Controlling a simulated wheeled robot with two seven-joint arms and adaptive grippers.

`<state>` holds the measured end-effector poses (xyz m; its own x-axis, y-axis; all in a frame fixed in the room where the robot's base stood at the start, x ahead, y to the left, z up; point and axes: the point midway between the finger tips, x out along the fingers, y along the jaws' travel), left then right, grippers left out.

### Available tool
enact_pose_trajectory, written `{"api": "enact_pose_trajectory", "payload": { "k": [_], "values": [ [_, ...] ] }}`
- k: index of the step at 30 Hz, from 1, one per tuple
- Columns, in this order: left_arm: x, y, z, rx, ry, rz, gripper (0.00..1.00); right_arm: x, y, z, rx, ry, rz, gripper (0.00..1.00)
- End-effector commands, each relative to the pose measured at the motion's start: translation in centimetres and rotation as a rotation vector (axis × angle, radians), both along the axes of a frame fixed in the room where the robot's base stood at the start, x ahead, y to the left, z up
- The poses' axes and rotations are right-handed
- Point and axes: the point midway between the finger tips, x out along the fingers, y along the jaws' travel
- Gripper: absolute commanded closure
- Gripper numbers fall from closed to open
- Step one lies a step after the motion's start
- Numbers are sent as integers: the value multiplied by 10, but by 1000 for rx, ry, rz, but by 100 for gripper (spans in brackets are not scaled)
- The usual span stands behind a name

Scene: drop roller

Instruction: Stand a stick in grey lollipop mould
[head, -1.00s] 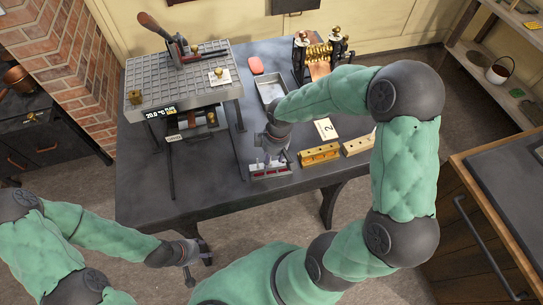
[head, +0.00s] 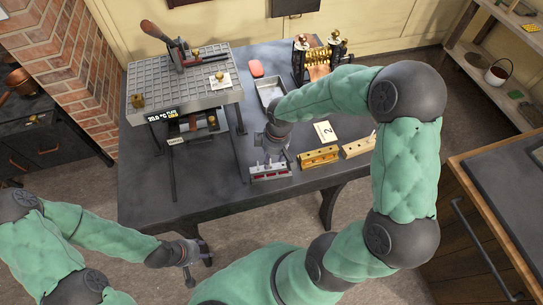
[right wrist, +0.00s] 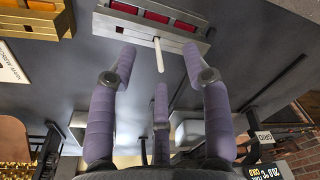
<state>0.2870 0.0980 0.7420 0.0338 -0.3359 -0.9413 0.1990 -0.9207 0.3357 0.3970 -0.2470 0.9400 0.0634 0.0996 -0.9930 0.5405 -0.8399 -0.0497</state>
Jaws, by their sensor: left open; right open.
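The grey lollipop mould (head: 272,174) lies near the table's front edge, with red-filled cavities; it also shows at the top of the right wrist view (right wrist: 190,31). A thin white stick (right wrist: 158,56) stands out from the mould's near side, one end at the mould; its seating depth cannot be told. My right gripper (right wrist: 158,70) is open, its fingers spread around the stick and apart from it. In the head view my right gripper (head: 275,156) is just behind and above the mould. My left gripper (head: 197,270) is open and empty, low in front of the table.
A brass mould (head: 319,158) and a paler mould (head: 357,148) lie right of the grey one. A grid-topped stand (head: 184,88) fills the table's left; a brass roller machine (head: 317,58) stands at the back.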

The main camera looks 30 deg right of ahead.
Motion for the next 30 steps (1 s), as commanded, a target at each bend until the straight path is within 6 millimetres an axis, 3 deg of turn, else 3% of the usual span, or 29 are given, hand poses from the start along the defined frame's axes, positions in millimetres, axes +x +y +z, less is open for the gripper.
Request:
{"api": "enact_pose_trajectory", "payload": {
  "k": [11, 30],
  "values": [
    [0, 0, 1, 0, 0, 0, 52, 0, 0, 1, 0, 0, 0, 51],
    [0, 0, 17, 0, 0, 0, 52, 0, 0, 21, 0, 0, 0, 51]
  ]
}}
